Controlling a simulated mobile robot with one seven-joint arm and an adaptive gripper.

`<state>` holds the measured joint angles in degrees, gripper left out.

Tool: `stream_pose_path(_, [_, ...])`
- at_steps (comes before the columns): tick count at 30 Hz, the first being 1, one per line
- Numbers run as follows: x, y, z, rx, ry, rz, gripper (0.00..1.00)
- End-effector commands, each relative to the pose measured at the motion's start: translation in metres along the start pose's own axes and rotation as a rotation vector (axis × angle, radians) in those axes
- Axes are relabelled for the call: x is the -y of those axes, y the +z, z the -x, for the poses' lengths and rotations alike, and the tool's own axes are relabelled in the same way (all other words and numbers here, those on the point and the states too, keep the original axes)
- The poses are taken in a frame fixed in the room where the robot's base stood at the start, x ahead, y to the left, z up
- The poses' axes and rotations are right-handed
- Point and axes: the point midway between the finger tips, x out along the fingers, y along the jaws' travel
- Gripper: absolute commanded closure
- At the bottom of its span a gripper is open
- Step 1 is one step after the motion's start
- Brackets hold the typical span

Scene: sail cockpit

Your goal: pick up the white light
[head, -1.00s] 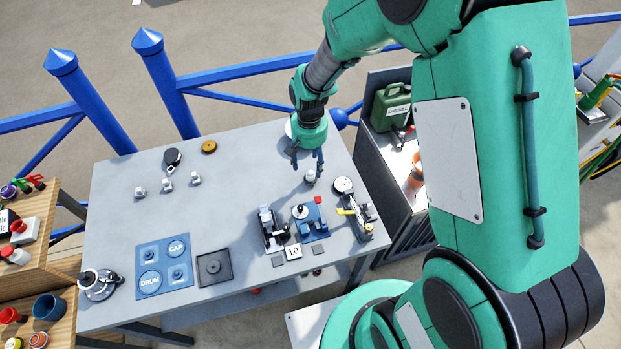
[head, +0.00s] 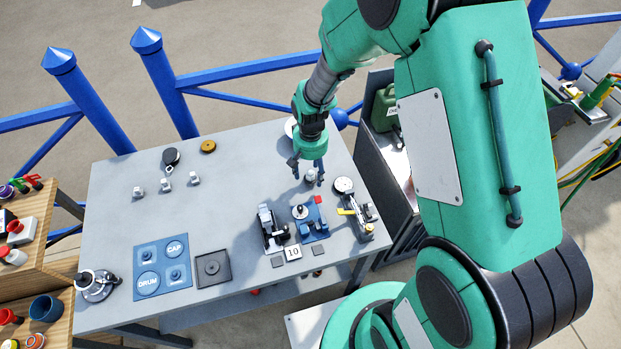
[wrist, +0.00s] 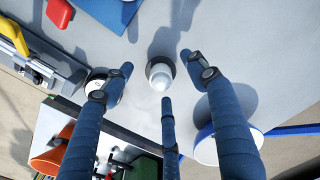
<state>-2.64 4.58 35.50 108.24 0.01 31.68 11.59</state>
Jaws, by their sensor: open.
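The white light (wrist: 160,74) is a small domed piece with a dark base, standing upright on the grey table. In the head view the white light (head: 310,175) is at the table's right part, just below my gripper. My gripper (head: 307,178) has dark blue fingers pointing down around it. In the wrist view my gripper (wrist: 163,82) is open, with its fingers spread to the left, right and near side of the light. No finger clearly touches it.
On the grey table (head: 230,180), a round gauge (head: 343,185) is close right of the light. A blue fixture (head: 311,218) with a red part and a black device (head: 271,230) stand nearer the front. A white, blue-rimmed round item (wrist: 205,147) lies behind. The table's middle is clear.

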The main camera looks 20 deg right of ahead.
Motion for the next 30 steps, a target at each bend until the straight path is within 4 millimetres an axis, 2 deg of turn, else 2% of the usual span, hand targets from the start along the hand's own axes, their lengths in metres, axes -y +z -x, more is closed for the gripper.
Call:
stream_pose_path(1, [0.0000, 0.0006, -0.0073, 0.002, 0.000, 0.000, 0.42])
stream_pose_path(6, [0.0001, 0.0000, -0.0165, 0.000, 0.000, 0.000, 0.42])
stream_pose_path(22, [0.0001, 0.0000, -0.0163, 0.000, 0.000, 0.000, 0.42])
stream_pose_path(23, [0.0001, 0.0000, -0.0163, 0.000, 0.000, 0.000, 0.44])
stream_pose_path(30, [0.0001, 0.0000, -0.0163, 0.000, 0.000, 0.000, 0.90])
